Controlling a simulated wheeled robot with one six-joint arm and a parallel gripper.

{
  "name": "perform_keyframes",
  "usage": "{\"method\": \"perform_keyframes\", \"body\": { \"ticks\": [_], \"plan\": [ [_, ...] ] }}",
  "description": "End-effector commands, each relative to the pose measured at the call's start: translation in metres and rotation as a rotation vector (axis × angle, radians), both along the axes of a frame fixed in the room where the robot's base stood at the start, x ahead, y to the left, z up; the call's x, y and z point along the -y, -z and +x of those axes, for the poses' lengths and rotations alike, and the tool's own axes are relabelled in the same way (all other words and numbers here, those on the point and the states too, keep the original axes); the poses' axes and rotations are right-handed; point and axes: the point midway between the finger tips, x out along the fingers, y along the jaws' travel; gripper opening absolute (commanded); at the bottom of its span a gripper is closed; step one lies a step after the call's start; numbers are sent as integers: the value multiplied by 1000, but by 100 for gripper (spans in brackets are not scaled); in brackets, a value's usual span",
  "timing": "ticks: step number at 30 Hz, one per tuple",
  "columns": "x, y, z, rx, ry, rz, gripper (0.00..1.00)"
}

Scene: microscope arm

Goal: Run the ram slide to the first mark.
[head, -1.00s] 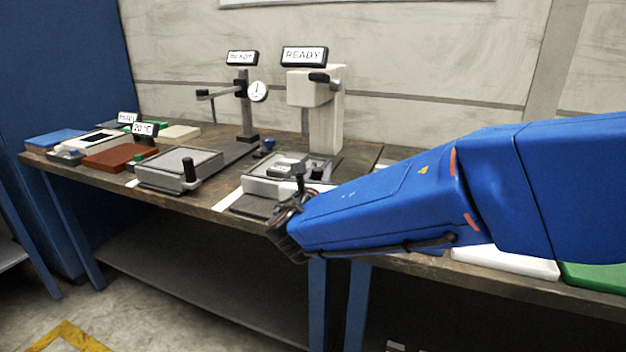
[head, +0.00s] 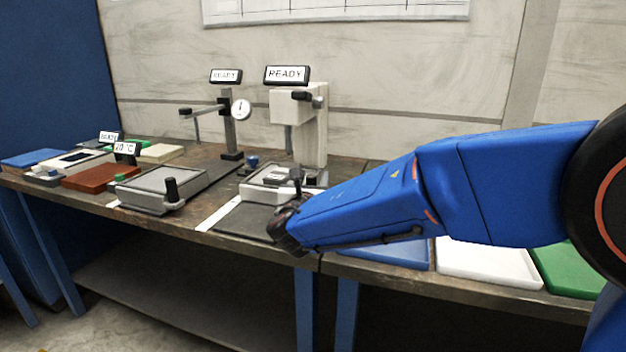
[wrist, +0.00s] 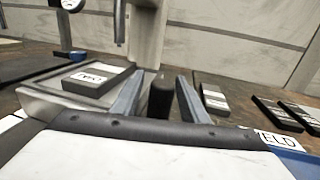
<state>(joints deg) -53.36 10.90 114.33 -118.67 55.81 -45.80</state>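A pale press with a thick column (head: 312,130) stands on the bench under a READY sign. At its foot is a grey slide (head: 255,192), which carries a dark labelled block; it also shows in the wrist view (wrist: 45,100). A dark upright handle (wrist: 160,98) stands beside the slide. My gripper (wrist: 160,95) is open, with one finger on each side of this handle and a narrow gap showing on both sides. In the head view my gripper (head: 290,222) is at the slide's right end, partly hidden by my arm. I cannot make out a first mark.
A similar grey slide (head: 160,190) with a black post stands left, before a dial-gauge stand (head: 230,125). A dark flat plate (head: 250,220) lies at the bench edge. Blue, white (head: 488,262) and green trays lie right. Dark blocks (wrist: 272,112) lie right in the wrist view.

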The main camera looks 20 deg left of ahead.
Motion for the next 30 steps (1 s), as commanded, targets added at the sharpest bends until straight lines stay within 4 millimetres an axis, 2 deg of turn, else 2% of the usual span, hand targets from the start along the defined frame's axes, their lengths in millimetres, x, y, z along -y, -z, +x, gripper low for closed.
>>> {"method": "perform_keyframes", "body": {
  "ticks": [6,11,30],
  "plan": [
    [0,0,-3,0,0,0,40],
    [2,-1,-21,1,-2,2,40],
    [16,0,-143,0,-3,1,40]
  ]
}}
